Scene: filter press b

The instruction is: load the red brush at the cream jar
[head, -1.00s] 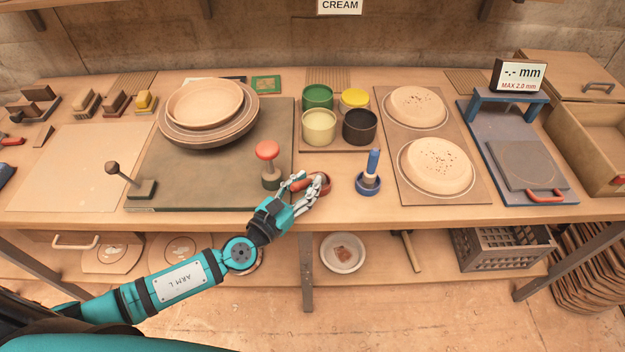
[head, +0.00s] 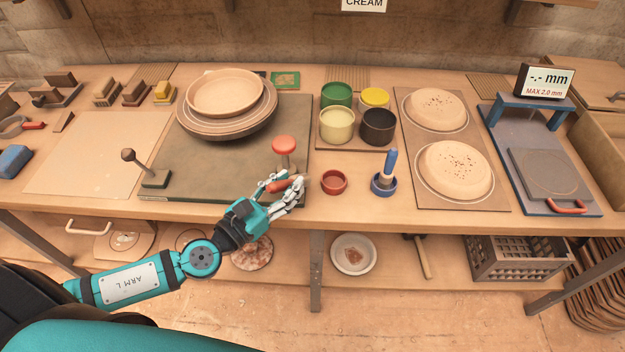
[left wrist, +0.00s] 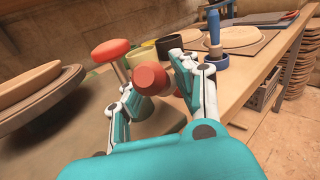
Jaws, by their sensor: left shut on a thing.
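My left gripper (head: 285,186) is shut on the red brush (head: 277,185), in front of the red-topped press knob. In the left wrist view the brush's round red end (left wrist: 150,78) shows between the fingers (left wrist: 152,92); its bristles are hidden. The empty red holder (head: 334,182) stands to the right of the gripper. The cream jar (head: 337,125), open with pale cream inside, stands behind that holder, at the front left of a group of jars. My right gripper is not in view.
A black jar (head: 377,126), green jar (head: 337,95) and yellow jar (head: 374,98) stand beside the cream jar. A blue brush (head: 389,168) stands in a blue holder. The red-topped knob (head: 284,145) rises close behind my gripper. Stacked plates (head: 226,100) sit at left.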

